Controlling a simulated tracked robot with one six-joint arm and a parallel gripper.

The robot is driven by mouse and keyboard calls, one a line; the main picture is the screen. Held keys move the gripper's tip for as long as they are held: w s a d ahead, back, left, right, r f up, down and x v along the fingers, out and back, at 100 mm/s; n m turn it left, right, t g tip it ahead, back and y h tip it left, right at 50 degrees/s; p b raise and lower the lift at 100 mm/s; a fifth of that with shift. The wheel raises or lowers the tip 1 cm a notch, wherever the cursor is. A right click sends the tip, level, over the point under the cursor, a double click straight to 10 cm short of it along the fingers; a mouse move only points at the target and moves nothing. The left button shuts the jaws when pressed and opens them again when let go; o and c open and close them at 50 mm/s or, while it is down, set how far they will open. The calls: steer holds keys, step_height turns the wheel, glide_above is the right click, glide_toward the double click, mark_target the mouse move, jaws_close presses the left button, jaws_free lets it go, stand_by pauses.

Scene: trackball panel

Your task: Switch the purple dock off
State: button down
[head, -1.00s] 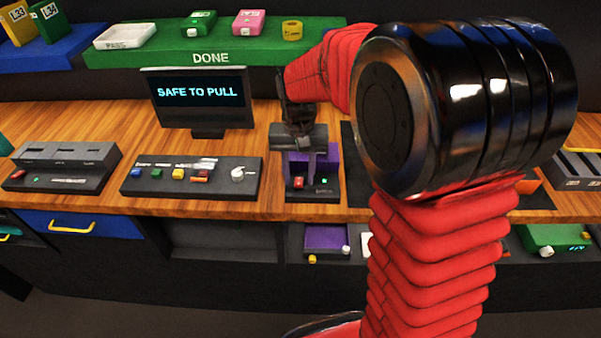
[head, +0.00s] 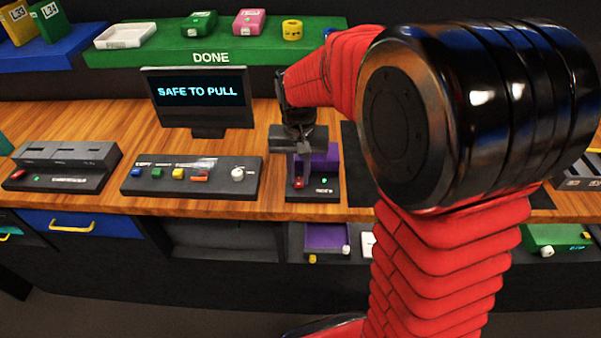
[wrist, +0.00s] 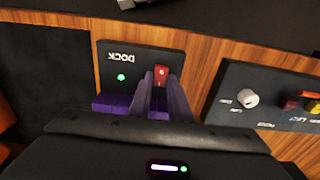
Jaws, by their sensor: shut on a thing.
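The dock (head: 330,192) is a dark base with a purple upright part (head: 321,158). It carries a lit green light (head: 324,181) and a red switch (head: 298,183) at its front. In the wrist view the base is labelled DOCK, with the green light (wrist: 121,77) lit and the red switch (wrist: 161,75) between the fingertips. My gripper (head: 298,172) points down at the switch from above. In the wrist view my gripper (wrist: 161,82) has its fingers on either side of the switch, seemingly shut on it; exact contact is hard to see. Its body hides part of the purple dock.
A screen (head: 203,95) reads SAFE TO PULL. A panel of coloured buttons with a white knob (head: 238,174) stands just left of the dock. A grey slotted unit (head: 62,165) is farther left. A green DONE shelf (head: 150,56) runs behind.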

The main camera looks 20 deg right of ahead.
mark_target(299, 184)
steer(key=shift+s+t, duration=0.1)
steer(key=shift+t, duration=0.3)
steer(key=c, duration=1.6)
jaws_free()
steer(key=shift+c, duration=0.2)
step_height(299, 184, up, 14)
steer(key=s, duration=0.1)
steer(key=shift+s+a+f, duration=0.15)
steer(key=shift+s+a, duration=0.1)
steer(key=shift+a, duration=0.05)
